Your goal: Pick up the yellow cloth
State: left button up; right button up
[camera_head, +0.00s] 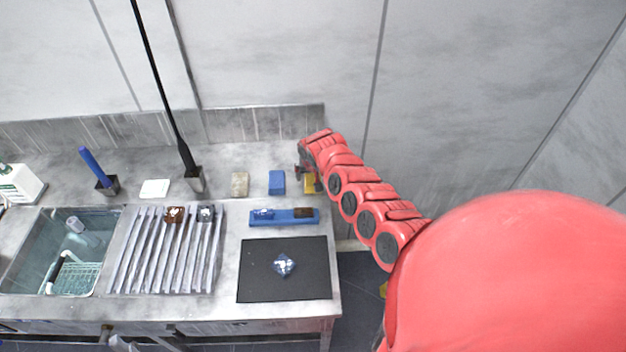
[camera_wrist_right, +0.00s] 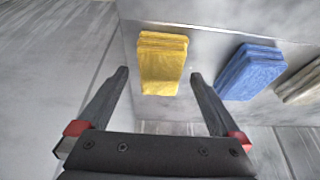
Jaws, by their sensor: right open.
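The yellow cloth (camera_head: 310,184) is a small folded stack at the right end of the counter, partly hidden by my right gripper in the head view. In the right wrist view the yellow cloth (camera_wrist_right: 162,64) lies just beyond the fingertips, roughly centred between them. My right gripper (camera_wrist_right: 158,78) is open and empty, with one finger toward each side of the cloth. In the head view my right gripper (camera_head: 309,178) is over the counter's right end, at the cloth. My left gripper cannot be made out.
A blue cloth (camera_head: 276,182) and a beige cloth (camera_head: 240,184) lie in a row to the left. A blue holder (camera_head: 284,224) and black mat (camera_head: 260,290) are nearer. A ribbed rack (camera_head: 150,262) and sink (camera_head: 36,262) are further left. A wall stands behind.

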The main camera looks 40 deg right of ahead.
aim_at(313, 178)
jog(key=shift+f, duration=0.35)
dwell(0.7)
jog(key=shift+c, duration=0.2)
jog(key=c, duration=1.3)
jog(key=shift+c, duration=0.2)
jog(key=shift+d+r, duration=0.1)
jog(key=shift+r, duration=0.1)
notch_tip(313, 178, up, 10)
jog(key=b, duration=0.3)
jog(key=shift+b, duration=0.3)
